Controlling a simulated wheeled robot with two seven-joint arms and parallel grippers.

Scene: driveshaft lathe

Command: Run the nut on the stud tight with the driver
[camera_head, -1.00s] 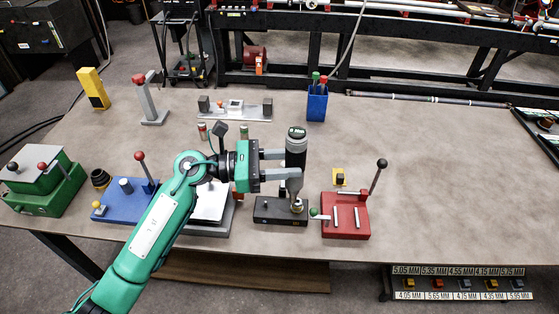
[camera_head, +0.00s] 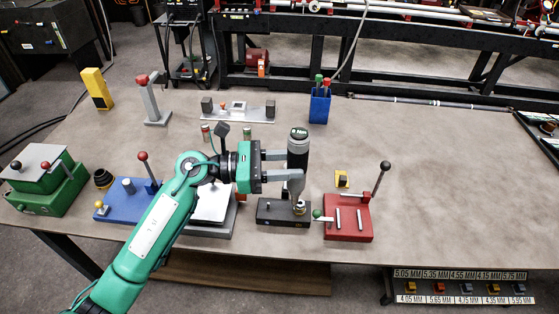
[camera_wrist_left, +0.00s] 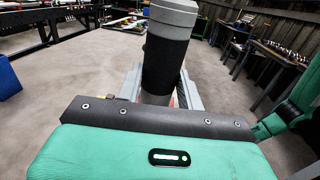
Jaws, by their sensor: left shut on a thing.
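My left gripper (camera_head: 286,171) is shut on the driver (camera_head: 298,148), a black and grey upright cylinder. The driver also fills the middle of the left wrist view (camera_wrist_left: 168,50), between the two fingers. Its lower end is over the right part of a black block (camera_head: 275,212) on the table. The nut (camera_head: 300,207) shows as a small metal piece at the driver's lower end. The stud is hidden there, and I cannot tell how far the nut sits on it. My right gripper is not in view.
A red fixture (camera_head: 347,219) with a lever stands just right of the black block. A blue fixture (camera_head: 125,205) and a green box (camera_head: 42,185) are at the left. A blue cup (camera_head: 319,106) stands behind. The table's right part is clear.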

